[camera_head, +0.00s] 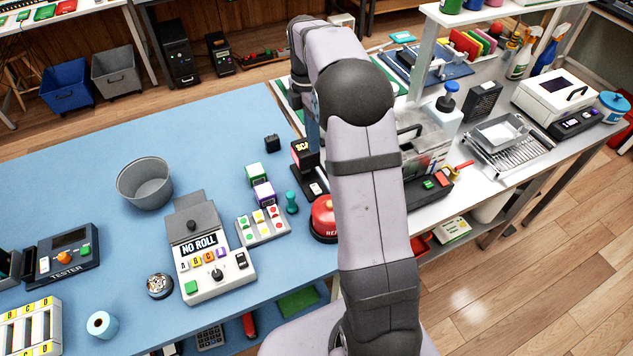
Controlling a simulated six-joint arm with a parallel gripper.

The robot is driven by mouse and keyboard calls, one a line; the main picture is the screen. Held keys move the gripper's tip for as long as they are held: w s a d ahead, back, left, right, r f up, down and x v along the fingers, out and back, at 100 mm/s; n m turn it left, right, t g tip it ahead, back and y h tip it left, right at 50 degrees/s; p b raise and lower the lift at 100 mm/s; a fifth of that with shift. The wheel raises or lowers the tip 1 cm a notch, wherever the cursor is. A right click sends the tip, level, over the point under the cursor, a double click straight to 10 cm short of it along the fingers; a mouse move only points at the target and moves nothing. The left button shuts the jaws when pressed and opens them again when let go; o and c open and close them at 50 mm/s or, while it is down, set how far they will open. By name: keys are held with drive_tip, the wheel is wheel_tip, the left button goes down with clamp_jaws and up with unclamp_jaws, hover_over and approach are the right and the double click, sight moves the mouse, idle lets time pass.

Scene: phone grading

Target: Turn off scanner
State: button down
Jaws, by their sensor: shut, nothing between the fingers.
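The scanner (301,155) is a dark unit with a lit label reading "SCA", and the arm covers the rest of the label. It stands near the right edge of the blue table. Its base (316,188) shows a small light-coloured control, whose position I cannot make out. My gripper (314,146) points down right at the scanner, in front of its right side. It looks shut and holds nothing. My own arm partly hides it, and I cannot tell whether it touches the scanner.
A red dome button (324,214) stands just nearer than the scanner. A teal peg (291,202), a coloured button panel (263,226) and a "NO ROLL" printer (212,255) are to the left. A grey bin (146,184) stands farther left. Blue table (90,150) is clear behind it.

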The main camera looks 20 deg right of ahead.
sight(317, 191)
drive_tip(key=shift+f, duration=0.1)
drive_tip(key=f+p, duration=0.1)
drive_tip(key=f, duration=0.3)
drive_tip(key=s+f+p, duration=0.1)
drive_tip(key=f, duration=0.4)
drive_tip(key=s+f+p, duration=0.1)
drive_tip(key=f, duration=0.3)
drive_tip(key=shift+f, duration=0.4)
